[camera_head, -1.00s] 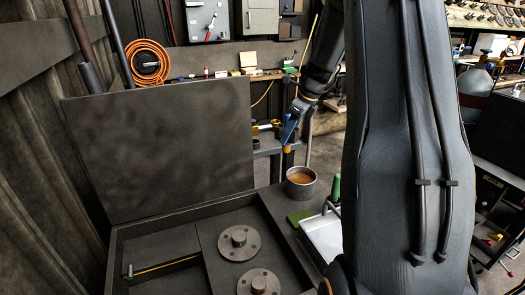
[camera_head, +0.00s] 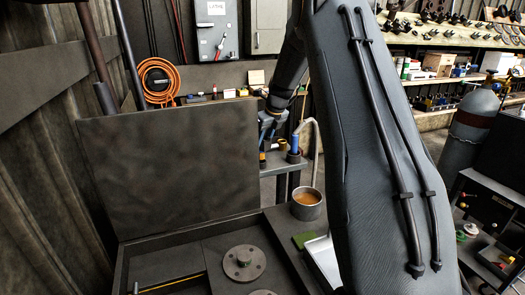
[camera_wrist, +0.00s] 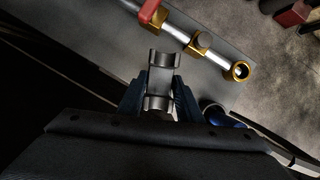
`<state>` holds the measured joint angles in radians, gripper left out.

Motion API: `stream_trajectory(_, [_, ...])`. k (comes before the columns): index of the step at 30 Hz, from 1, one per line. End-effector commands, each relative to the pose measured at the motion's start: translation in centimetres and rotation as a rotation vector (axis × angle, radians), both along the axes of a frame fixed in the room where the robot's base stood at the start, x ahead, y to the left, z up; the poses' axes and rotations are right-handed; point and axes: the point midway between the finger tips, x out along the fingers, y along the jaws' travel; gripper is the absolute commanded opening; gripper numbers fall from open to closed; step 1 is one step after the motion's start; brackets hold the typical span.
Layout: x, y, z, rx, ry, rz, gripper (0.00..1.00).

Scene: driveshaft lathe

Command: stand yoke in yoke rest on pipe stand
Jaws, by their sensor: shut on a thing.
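My gripper (camera_wrist: 159,95) is shut on a grey metal yoke (camera_wrist: 160,80), held between its two dark blue fingers with the forked end pointing away from the wrist. In the head view my gripper (camera_head: 266,134) is small and far off, over the grey stand (camera_head: 284,168) behind the dark panel; the yoke is not clear there. In the wrist view a silver pipe with brass fittings (camera_wrist: 196,43) lies beyond the yoke, apart from it. A dark round piece with blue (camera_wrist: 216,112) is right of the fingers; I cannot tell whether it is the yoke rest.
A blue upright piece (camera_head: 294,143) stands on the grey stand, just right of my gripper. A metal cup of brown stuff (camera_head: 306,203) stands nearer. The raised dark panel (camera_head: 170,170) blocks the left. A flanged disc (camera_head: 244,263) lies in the box.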

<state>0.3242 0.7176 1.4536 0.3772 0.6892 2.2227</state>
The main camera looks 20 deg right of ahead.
Motion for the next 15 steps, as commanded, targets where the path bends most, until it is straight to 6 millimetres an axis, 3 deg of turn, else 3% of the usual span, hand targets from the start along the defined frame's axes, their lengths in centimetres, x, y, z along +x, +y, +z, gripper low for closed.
stream_trajectory(9, [-0.1,0.0,-3.3,0.001,0.001,-0.001,0.00])
stream_trajectory(15, [0.0,0.0,-3.7,-0.001,-0.001,0.000,0.00])
